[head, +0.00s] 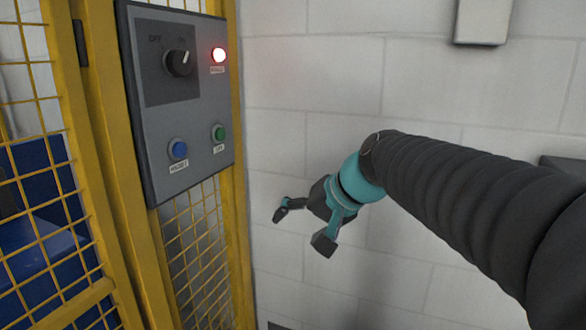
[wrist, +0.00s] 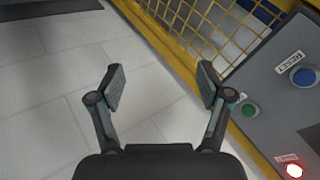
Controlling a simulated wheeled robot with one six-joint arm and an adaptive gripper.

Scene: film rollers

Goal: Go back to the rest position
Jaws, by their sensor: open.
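My gripper (head: 300,228) is open and empty in the head view, in front of the white block wall and to the lower right of a grey control panel (head: 190,125). My dark ribbed arm reaches in from the right.
The panel carries a rotary knob (head: 179,63), a lit red lamp (head: 218,55), a blue button (head: 178,149) and a green button (head: 218,132). It is mounted on a yellow mesh fence (head: 130,240). A grey box (head: 483,20) is on the wall at upper right.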

